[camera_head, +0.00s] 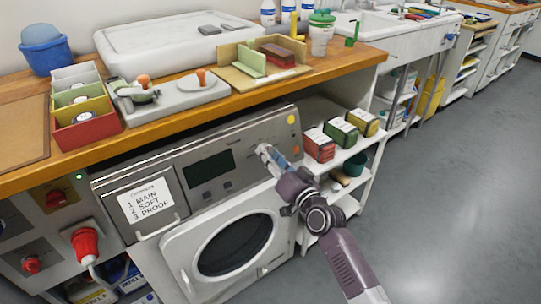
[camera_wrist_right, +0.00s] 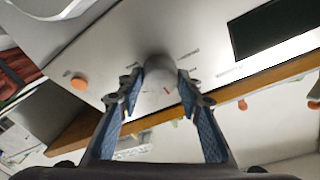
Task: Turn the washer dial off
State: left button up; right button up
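The washer (camera_head: 185,261) stands under the wooden counter, with its round door closed below a grey control panel (camera_head: 170,165). The washer dial (camera_wrist_right: 158,72) is a grey round knob, with printed labels and a red mark on the panel around it. My right gripper (camera_head: 262,149) reaches the right part of the panel and hides the dial in the head view. In the right wrist view its two blue-padded fingers (camera_wrist_right: 160,78) lie on either side of the dial and appear to press on its edges. My left gripper is out of view.
A dark display (camera_head: 209,169) and an orange round button (camera_wrist_right: 79,83) are on the panel. The counter edge (camera_head: 180,119) overhangs above it. An open shelf (camera_head: 345,185) with several small boxes stands right of the washer. The floor (camera_head: 440,190) at right is clear.

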jog(key=o, duration=0.5)
jog(key=shift+c, duration=0.2)
jog(key=v, duration=1.2)
jog(key=shift+d, duration=0.1)
